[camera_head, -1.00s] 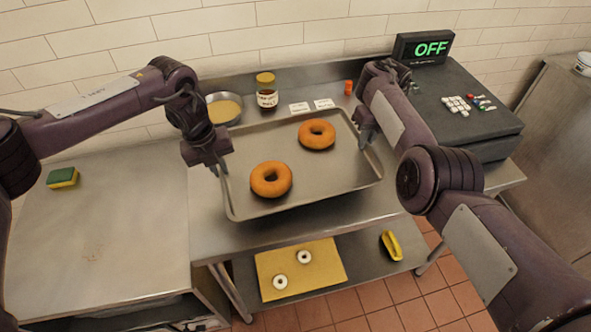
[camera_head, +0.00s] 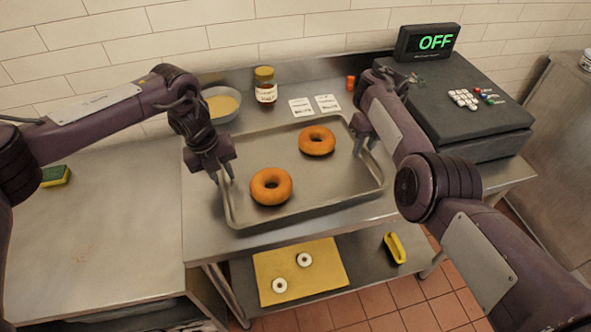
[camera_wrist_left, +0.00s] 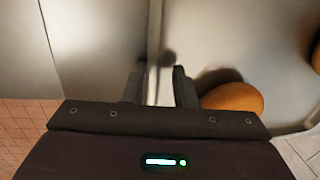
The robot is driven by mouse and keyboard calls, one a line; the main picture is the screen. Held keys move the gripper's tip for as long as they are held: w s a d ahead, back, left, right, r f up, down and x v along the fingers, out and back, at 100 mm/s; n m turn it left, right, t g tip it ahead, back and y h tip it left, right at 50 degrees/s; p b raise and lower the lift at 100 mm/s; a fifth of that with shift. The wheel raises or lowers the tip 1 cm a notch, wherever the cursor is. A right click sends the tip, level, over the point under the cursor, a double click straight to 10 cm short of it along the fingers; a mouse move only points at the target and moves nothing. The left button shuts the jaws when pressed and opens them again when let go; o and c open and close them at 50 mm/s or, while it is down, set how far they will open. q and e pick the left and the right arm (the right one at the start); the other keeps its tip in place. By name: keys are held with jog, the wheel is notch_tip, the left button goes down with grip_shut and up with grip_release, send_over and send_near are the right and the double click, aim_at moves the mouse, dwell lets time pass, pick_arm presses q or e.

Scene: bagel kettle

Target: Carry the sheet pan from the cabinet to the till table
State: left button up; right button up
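The grey sheet pan (camera_head: 300,198) lies flat on the metal till table (camera_head: 215,245), as far as I can see resting on it. Two orange-brown bagels (camera_head: 271,186) (camera_head: 317,141) lie in it. My left gripper (camera_head: 222,175) is at the pan's left rim with its fingers apart. In the left wrist view the rim (camera_wrist_left: 155,55) passes between the spread fingers (camera_wrist_left: 158,88), with a bagel (camera_wrist_left: 233,97) to the right. My right gripper (camera_head: 365,147) is at the pan's right rim, its fingers also apart. Contact with the rim is unclear there.
Behind the pan are a bowl (camera_head: 221,104), a jar (camera_head: 265,88), two cards (camera_head: 314,105) and an orange bottle (camera_head: 350,82). The till (camera_head: 460,105) stands right. A counter (camera_head: 100,235) with a sponge (camera_head: 56,176) is left. A lower shelf holds a yellow board (camera_head: 300,270).

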pick_arm(q)
jog(key=shift+o, duration=1)
jog(key=shift+r, duration=0.1)
pick_arm(e)
jog(key=shift+o, duration=1)
jog(key=shift+a, duration=0.1)
pick_arm(q)
jog(key=shift+a, duration=0.1)
pick_arm(e)
jog(key=shift+r, duration=0.1)
jog(key=shift+d, duration=0.2)
pick_arm(q)
jog(key=shift+r, duration=0.1)
notch_tip(320, 180, up, 12)
jog(key=a, duration=0.1)
jog(key=shift+s+a+f, duration=0.2)
jog(key=shift+s+a, duration=0.05)
jog(key=shift+a, duration=0.1)
pick_arm(e)
notch_tip(320, 180, up, 12)
jog(key=d, duration=0.1)
jog(key=shift+w+d, duration=0.3)
jog(key=shift+d, duration=0.1)
